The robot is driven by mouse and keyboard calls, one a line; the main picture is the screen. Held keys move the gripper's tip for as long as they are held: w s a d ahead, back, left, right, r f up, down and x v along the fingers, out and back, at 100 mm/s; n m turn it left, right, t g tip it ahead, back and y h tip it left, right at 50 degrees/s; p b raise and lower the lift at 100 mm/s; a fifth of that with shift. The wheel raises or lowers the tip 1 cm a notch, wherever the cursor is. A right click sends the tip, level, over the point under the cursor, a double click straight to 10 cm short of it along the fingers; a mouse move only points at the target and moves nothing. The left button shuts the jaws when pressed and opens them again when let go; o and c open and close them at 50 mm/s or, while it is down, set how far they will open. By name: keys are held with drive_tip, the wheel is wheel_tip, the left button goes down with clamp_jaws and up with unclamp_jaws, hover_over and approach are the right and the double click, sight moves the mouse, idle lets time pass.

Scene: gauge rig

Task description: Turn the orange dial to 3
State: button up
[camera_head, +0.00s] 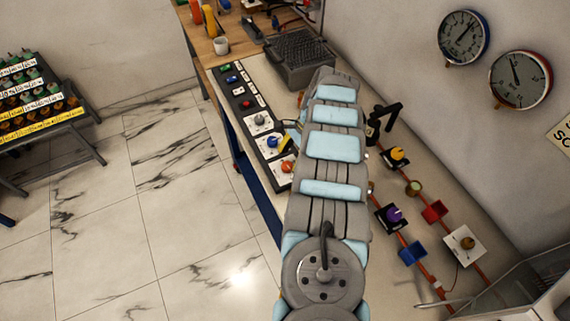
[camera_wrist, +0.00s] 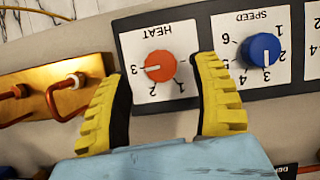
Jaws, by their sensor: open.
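The orange dial (camera_wrist: 159,67) sits on a white plate labelled HEAT, upside down in the wrist view, with marks 1, 2 and 3. A pale pointer line on its left side appears to face the 3. The dial also shows in the head view (camera_head: 287,167), beside my arm. My gripper (camera_wrist: 162,74) is open, with one yellow-and-black finger to each side of the dial in the picture. Nothing is between the fingers except the view of the dial; contact cannot be told. In the head view my arm hides most of the gripper.
A blue SPEED dial (camera_wrist: 262,49) is close to the right finger. A brass block with copper pipes (camera_wrist: 65,90) lies to the left. The head view shows a purple knob (camera_head: 393,215), a yellow knob (camera_head: 397,153) and two wall gauges (camera_head: 463,38) (camera_head: 520,79).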

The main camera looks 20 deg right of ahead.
sight(288, 165)
drive_tip(key=shift+x, duration=1.7)
clamp_jaws()
